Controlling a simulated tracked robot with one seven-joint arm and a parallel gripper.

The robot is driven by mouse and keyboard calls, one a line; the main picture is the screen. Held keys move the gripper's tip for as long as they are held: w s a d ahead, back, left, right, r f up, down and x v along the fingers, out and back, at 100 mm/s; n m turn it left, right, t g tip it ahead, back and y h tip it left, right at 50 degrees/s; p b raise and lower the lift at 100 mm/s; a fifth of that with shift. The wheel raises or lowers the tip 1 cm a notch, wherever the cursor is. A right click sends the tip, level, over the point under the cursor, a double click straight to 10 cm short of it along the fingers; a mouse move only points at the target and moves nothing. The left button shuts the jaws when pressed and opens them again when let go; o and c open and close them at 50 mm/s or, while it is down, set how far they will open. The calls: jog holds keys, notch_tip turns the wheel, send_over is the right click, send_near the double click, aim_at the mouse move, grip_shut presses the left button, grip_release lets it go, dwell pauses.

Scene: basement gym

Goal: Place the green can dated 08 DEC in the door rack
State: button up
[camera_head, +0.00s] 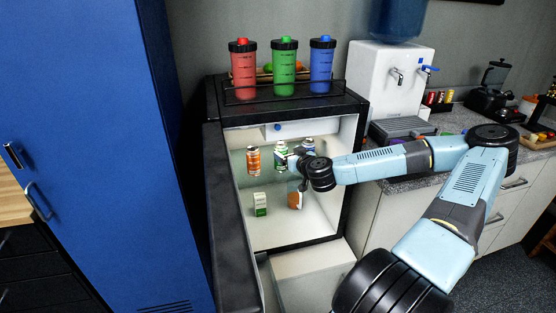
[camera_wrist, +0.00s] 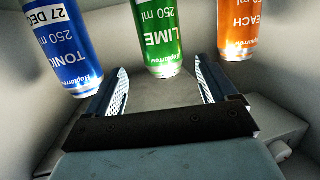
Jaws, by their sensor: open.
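The green can (camera_head: 281,155) stands on the upper level inside the open fridge, between an orange can (camera_head: 253,159) and a blue can (camera_head: 308,144). My gripper (camera_head: 293,161) is inside the fridge close to the cans. In the wrist view, which is upside down, my gripper (camera_wrist: 160,75) is open and empty. The green can (camera_wrist: 159,40) lies just ahead, roughly in line with the gap between the fingers. It reads LIME 250 ml; its date is out of view. The open fridge door (camera_head: 228,220) shows mostly edge-on, and its rack is hidden.
The wrist view shows a blue TONIC can (camera_wrist: 62,45) dated 27 DEC and an orange can (camera_wrist: 240,30) beside the green one. Lower in the fridge are a green-white carton (camera_head: 260,204) and an orange carton (camera_head: 293,199). A tall blue locker (camera_head: 90,120) stands left.

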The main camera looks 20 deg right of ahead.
aim_at(284, 153)
jog(key=shift+w+a+f, duration=0.15)
jog(key=shift+w, duration=0.45)
jog(key=shift+w+a+f, duration=0.25)
jog(key=shift+w+f, duration=0.1)
jog(key=shift+w, duration=0.25)
jog(key=shift+w+a+f, duration=0.2)
jog(key=shift+w+f, duration=0.15)
jog(key=shift+w, duration=0.25)
jog(key=shift+x, duration=1.15)
jog(key=c, duration=1.4)
jog(key=shift+r, duration=0.2)
